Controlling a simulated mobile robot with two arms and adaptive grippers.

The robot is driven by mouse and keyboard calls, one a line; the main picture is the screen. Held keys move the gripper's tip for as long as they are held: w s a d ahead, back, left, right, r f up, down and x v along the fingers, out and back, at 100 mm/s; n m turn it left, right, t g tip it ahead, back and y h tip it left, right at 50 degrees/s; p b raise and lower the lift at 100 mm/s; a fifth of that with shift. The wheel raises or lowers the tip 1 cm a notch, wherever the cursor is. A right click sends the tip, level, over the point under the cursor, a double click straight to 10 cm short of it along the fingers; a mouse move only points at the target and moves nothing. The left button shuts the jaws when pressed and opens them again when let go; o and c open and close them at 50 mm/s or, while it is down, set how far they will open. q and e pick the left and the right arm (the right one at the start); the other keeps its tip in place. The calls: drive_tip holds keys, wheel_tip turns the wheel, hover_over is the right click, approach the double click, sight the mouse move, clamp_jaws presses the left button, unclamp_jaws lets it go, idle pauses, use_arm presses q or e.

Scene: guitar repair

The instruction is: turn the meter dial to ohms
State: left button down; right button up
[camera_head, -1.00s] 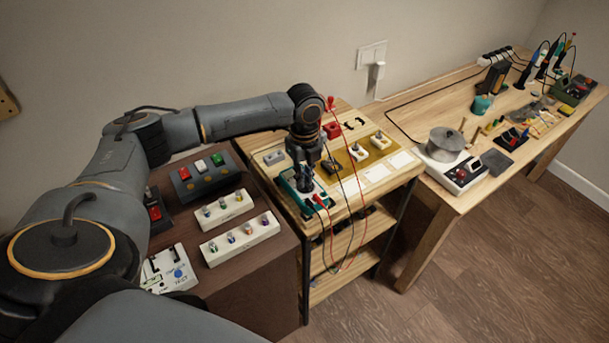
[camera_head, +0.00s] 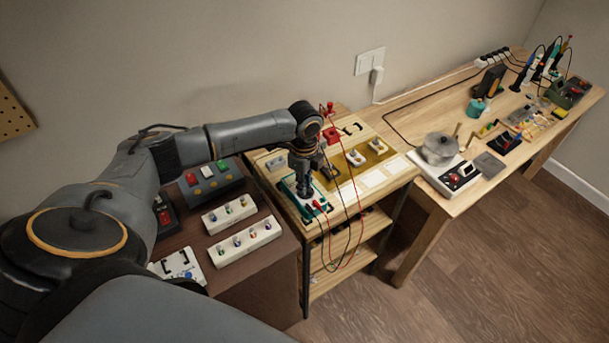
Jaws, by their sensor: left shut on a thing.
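The meter (camera_head: 318,212) is a teal-edged device with a pale face, lying on the wooden cart. Red and black leads run from its near end. My left gripper (camera_head: 304,190) points straight down onto the meter's face, and its fingers are shut on the dial. The fingers and wrist hide the dial, so I cannot read its setting. My right gripper is not in view.
The cart top (camera_head: 398,172) also holds small parts on a yellow mat (camera_head: 372,150). To the left, a brown cabinet carries pedal boxes and white knob strips (camera_head: 246,242). To the right, a bench holds a solder pot (camera_head: 438,148) and tools.

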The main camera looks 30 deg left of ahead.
use_arm(q)
drive_tip(key=shift+r+n+p, duration=0.1)
drive_tip(key=shift+n+p, duration=0.75)
drive_tip(key=shift+n, duration=0.15)
drive_tip(key=c, duration=1.4)
unclamp_jaws()
wheel_tip(320, 180, up, 12)
